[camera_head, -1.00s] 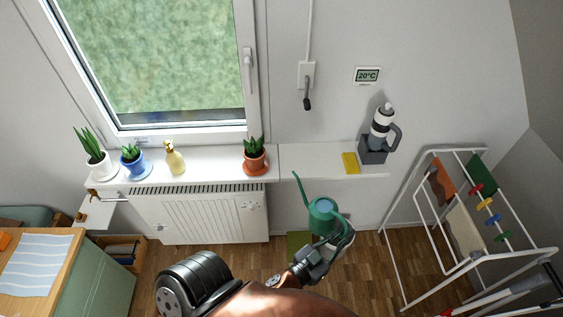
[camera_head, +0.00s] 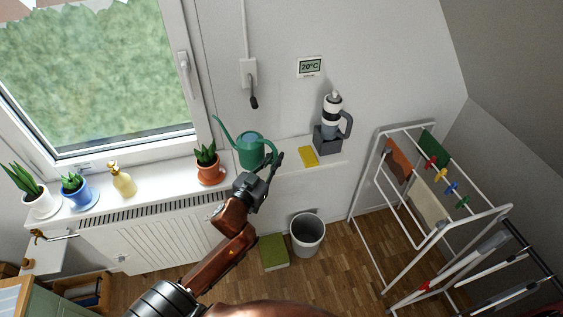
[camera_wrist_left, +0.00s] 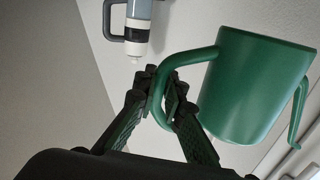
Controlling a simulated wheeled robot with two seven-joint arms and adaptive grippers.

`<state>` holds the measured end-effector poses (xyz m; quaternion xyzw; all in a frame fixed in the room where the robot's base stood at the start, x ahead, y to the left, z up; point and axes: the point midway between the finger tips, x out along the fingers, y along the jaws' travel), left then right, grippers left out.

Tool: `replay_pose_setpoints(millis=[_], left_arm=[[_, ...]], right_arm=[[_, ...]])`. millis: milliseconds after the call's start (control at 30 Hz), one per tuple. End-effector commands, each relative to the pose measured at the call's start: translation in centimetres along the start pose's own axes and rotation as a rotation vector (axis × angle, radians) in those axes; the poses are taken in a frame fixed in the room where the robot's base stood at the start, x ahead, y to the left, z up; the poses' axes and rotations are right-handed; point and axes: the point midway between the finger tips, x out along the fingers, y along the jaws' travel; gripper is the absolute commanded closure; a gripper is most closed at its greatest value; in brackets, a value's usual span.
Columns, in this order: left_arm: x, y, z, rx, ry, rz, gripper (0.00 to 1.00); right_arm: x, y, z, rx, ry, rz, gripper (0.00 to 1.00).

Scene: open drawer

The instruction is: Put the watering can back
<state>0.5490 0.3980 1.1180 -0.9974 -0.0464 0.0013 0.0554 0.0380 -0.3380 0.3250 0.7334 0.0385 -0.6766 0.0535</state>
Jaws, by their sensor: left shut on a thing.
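The green watering can (camera_head: 250,151) is held up at the windowsill (camera_head: 285,160), between the potted plant in the terracotta pot and the yellow sponge. Its spout points up and to the left. My left gripper (camera_head: 268,168) is shut on the can's handle. In the left wrist view the fingers (camera_wrist_left: 163,95) close around the green handle, and the can's body (camera_wrist_left: 257,88) hangs to the right of them. I cannot tell whether the can's base touches the sill. My right gripper is not in view.
On the sill stand the terracotta-potted plant (camera_head: 209,165), a yellow spray bottle (camera_head: 123,180), a yellow sponge (camera_head: 308,156) and a grey bottle-like device (camera_head: 331,120). Below are a white bin (camera_head: 307,233) and a green box (camera_head: 273,251). A drying rack (camera_head: 425,200) stands right.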

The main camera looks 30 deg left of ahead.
Motion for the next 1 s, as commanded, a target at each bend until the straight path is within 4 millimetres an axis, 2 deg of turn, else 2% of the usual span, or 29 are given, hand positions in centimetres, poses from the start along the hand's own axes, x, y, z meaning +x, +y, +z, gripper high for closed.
replay_pose_setpoints(millis=[333,500,700,867,1000], left_arm=[[7.4,0.2,3.0,0.004,0.007,0.0,1.0],[9.7,0.4,6.2,0.003,0.003,-0.001,1.0],[11.4,0.6,8.0,0.004,0.006,0.0,1.0],[11.8,0.7,8.4,0.004,0.008,0.001,1.0],[12.2,0.8,9.9,0.003,0.004,0.0,1.0]], right_arm=[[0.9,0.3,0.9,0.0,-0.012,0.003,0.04],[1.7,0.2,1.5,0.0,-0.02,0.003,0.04],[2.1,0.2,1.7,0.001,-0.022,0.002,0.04],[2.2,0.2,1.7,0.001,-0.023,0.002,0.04],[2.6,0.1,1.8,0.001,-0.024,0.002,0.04]])
